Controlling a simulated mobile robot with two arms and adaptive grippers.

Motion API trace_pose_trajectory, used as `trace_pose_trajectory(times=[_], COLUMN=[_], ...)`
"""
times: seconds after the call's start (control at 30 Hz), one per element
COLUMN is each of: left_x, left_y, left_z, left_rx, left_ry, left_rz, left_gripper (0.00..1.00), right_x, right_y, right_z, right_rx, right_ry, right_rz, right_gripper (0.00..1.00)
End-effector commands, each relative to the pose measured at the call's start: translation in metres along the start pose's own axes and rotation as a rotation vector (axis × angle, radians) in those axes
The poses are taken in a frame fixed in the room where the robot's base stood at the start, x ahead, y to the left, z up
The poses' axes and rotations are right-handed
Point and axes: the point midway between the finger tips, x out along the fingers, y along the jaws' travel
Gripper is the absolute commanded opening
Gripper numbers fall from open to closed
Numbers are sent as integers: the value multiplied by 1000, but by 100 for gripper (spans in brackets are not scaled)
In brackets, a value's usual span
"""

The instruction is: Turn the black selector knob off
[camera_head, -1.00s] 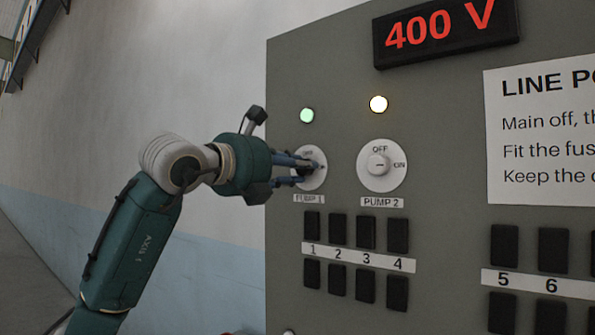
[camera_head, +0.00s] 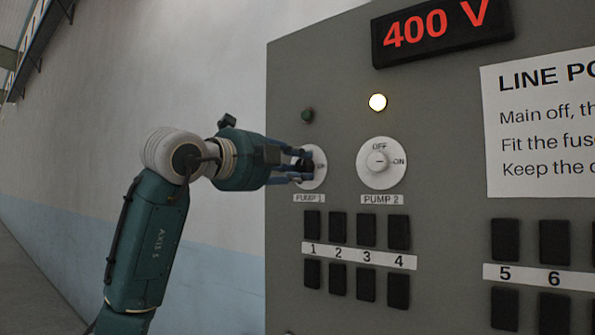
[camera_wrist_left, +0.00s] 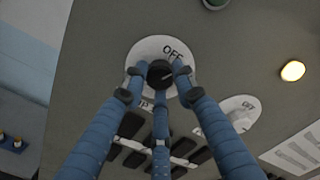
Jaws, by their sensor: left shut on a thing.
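The black selector knob (camera_wrist_left: 159,72) sits on a round white dial (camera_wrist_left: 146,52) marked OFF, above the PUMP 1 label (camera_head: 309,199). My left gripper (camera_head: 302,167) has its blue fingers closed around this knob, also seen in the left wrist view (camera_wrist_left: 158,83). A pale line on the knob slants up and right, roughly toward the OFF mark; its exact alignment is hard to tell. In the head view the fingers hide most of the knob. The lamp (camera_head: 307,115) above this dial is dark. My right gripper is not in view.
A white PUMP 2 knob (camera_head: 377,162) stands right of the dial, with a lit yellowish lamp (camera_head: 377,102) above it. Black numbered blocks (camera_head: 338,228) lie below. A 400 V display (camera_head: 440,30) and a notice (camera_head: 540,130) are on the grey panel (camera_head: 450,210).

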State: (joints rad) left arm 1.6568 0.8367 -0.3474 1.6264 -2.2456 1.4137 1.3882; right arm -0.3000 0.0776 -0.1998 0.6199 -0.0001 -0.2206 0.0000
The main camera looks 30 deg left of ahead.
Motion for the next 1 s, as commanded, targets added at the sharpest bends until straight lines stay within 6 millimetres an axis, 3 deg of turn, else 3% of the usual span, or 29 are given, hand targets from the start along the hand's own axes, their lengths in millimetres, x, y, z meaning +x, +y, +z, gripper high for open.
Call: trace_pose_trajectory(times=[0.5,1.0], left_x=[1,2], left_y=[3,3], left_z=[-4,-3], left_rx=[-372,-462], left_ry=[6,5], left_rz=[10,12], left_gripper=[1,1], right_x=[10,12], right_y=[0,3], right_z=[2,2], right_rx=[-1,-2], right_ry=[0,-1], right_rz=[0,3], right_gripper=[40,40])
